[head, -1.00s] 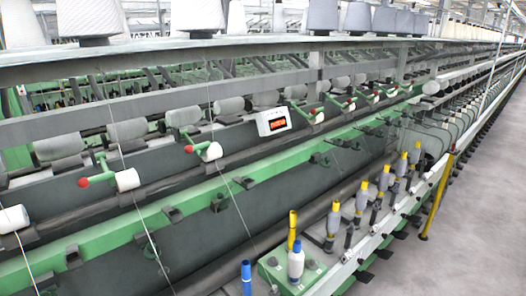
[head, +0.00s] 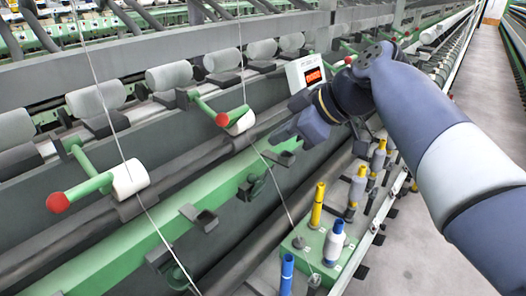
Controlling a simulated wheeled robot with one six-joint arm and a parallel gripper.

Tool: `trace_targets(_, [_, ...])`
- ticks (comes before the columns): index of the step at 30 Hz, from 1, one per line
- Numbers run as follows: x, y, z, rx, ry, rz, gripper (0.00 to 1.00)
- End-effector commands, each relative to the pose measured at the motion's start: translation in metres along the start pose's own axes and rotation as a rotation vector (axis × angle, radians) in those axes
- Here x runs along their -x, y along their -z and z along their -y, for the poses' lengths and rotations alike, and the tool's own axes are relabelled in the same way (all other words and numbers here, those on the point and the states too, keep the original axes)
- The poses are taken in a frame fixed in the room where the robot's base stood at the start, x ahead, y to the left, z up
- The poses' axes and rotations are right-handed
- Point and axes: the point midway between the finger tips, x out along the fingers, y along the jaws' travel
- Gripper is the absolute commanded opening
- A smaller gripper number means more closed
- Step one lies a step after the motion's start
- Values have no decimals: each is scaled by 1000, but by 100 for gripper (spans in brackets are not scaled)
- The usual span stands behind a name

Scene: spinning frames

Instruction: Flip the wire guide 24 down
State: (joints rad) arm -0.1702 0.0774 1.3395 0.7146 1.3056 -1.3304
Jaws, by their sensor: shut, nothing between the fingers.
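My gripper (head: 284,131) is in the upper middle of the head view, at the end of my arm reaching in from the right. Its fingers are shut and empty, pointing left and slightly down. In the picture it lies just above a dark guide bracket (head: 282,157) on the green rail (head: 232,188); I cannot tell whether they touch. Other dark guide brackets on that rail are one at the middle (head: 199,218) and one lower left (head: 160,259). No number shows, so I cannot tell which is wire guide 24.
Green levers with red knobs, one at left (head: 58,202) and one nearer the gripper (head: 222,119), stick out above the rail. Threads run down across it. A display box (head: 306,73) is behind my arm. Bobbins (head: 334,242) stand lower right; the aisle floor (head: 490,100) is clear.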

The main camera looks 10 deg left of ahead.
Motion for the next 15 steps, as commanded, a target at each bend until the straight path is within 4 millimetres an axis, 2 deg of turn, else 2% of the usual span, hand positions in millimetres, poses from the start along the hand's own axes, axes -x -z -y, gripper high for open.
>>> trace_targets(5, [-22,1,1,-1,6,1,0])
trace_targets(15, [-94,1,1,-3,5,4,0])
